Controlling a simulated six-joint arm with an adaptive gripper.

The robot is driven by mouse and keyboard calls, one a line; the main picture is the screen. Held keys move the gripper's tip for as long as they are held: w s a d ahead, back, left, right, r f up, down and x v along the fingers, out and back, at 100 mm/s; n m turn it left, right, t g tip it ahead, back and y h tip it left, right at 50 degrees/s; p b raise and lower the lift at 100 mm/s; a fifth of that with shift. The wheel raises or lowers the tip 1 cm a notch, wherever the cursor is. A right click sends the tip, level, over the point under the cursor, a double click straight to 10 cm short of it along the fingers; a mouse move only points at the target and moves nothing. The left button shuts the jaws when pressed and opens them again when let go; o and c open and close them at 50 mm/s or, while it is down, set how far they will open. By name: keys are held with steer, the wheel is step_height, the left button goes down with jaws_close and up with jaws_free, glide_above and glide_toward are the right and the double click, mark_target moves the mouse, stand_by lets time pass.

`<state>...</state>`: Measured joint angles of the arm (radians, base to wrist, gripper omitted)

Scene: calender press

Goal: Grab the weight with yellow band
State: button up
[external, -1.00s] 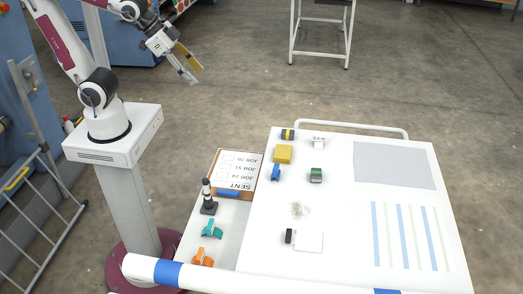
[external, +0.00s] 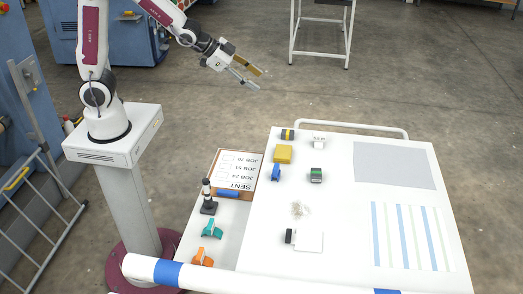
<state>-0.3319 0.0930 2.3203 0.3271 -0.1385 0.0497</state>
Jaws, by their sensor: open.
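A small dark block with a yellow band (external: 287,134), which looks like the weight, sits at the far left edge of the white table (external: 340,215). A similar dark block with a green band (external: 316,175) stands nearer, to its right. My gripper (external: 260,80) is open and empty, high up and beyond the far left corner of the table in the picture. Its two fingers are apart and point right and down. It touches nothing, and the banded block shows below it in the picture.
A yellow box (external: 283,154) and a blue item (external: 276,173) sit just in front of the yellow-banded block. A small white item (external: 319,141) stands to its right. A white rail (external: 350,125) runs along the table's far edge.

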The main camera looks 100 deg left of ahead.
steer(key=w+a+f+t, duration=0.1)
steer(key=w+a+f, duration=0.4)
steer(key=f, duration=0.2)
steer(key=t+h, duration=0.3)
steer(key=t, duration=0.3)
glide_toward(283, 131)
steer(key=shift+w+a+f+n, duration=0.25)
steer(key=shift+w+f+n, duration=0.25)
steer(key=shift+w, duration=0.35)
steer(key=shift+w+f, duration=0.2)
steer(key=shift+w, duration=1.1)
steer(key=shift+w+d+r, duration=0.1)
steer(key=shift+w+d, duration=0.1)
steer(key=shift+w, duration=0.75)
steer(key=shift+w+d+r, duration=0.1)
steer(key=shift+w+d, duration=0.1)
steer(key=shift+w, duration=0.75)
steer(key=shift+w+f, duration=0.2)
steer(key=shift+w, duration=0.5)
